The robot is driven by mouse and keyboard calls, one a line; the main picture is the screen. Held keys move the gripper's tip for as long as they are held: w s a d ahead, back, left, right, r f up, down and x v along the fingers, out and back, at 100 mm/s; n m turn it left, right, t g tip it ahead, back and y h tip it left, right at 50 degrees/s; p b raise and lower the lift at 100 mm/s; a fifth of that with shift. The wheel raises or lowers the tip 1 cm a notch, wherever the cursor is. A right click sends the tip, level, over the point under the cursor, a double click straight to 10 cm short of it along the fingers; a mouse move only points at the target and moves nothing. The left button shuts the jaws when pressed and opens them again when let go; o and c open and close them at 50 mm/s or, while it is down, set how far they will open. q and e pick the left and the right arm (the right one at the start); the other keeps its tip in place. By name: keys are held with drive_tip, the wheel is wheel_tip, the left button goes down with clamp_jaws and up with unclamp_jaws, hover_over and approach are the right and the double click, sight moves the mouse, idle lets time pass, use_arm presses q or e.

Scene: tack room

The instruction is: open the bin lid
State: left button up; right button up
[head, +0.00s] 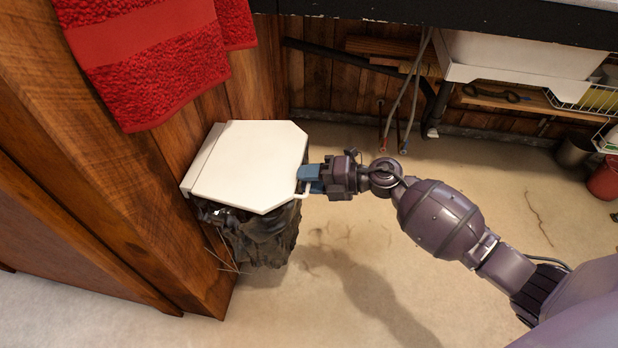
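The bin has a white lid (250,165) with cut corners, lying flat and closed over a dark, crumpled bag (262,238). It is fixed against the wooden panel on its left. A small white handle (303,192) sticks out from the lid's right edge. My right gripper (308,178) reaches in from the right, its blue fingertips at that edge and handle. The fingers partly cover the handle, so I cannot tell whether they are closed on it. My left gripper is not in view.
A red towel (155,55) hangs above the bin at upper left. A counter with a white basin (520,60), hanging hoses (405,95) and a wire basket (590,98) is at the back right. A red bucket (604,178) stands at far right. The floor below my arm is clear.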

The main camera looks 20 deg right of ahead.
drive_tip(key=shift+c, duration=0.2)
clamp_jaws()
drive_tip(key=shift+r, duration=0.1)
